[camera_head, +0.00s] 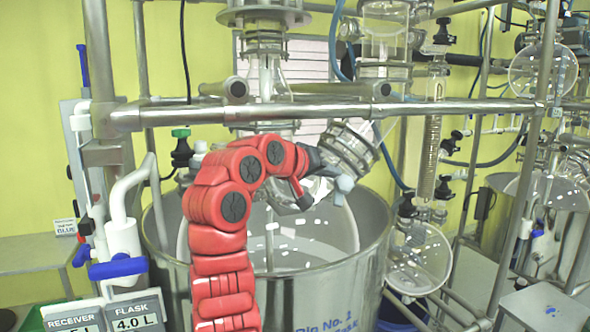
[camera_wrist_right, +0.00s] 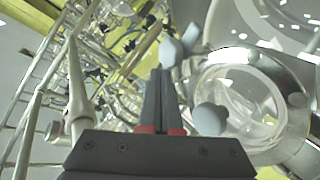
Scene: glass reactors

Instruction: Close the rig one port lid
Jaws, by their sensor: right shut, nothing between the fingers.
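The rig one port (camera_head: 352,148) is a tilted metal collar at the upper right of the large glass vessel in the head view. In the right wrist view its metal ring (camera_wrist_right: 292,125) surrounds a clear round glass face (camera_wrist_right: 238,95). Grey rounded knobs (camera_wrist_right: 210,119) stand beside the ring, and one grey knob (camera_head: 345,183) shows in the head view. I cannot tell how far the lid stands open. My right gripper (camera_head: 318,164) is close to the port and the knob; its fingers (camera_wrist_right: 160,88) are together and empty. Contact with the knob is unclear. My left gripper is out of view.
A horizontal steel rail (camera_head: 300,112) crosses above my right arm. A wide metal vessel (camera_head: 330,290) stands below the port. A glass coil column (camera_head: 432,130) and hoses stand to the right. Displays (camera_head: 132,315) and a blue-handled valve (camera_head: 117,268) are at lower left.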

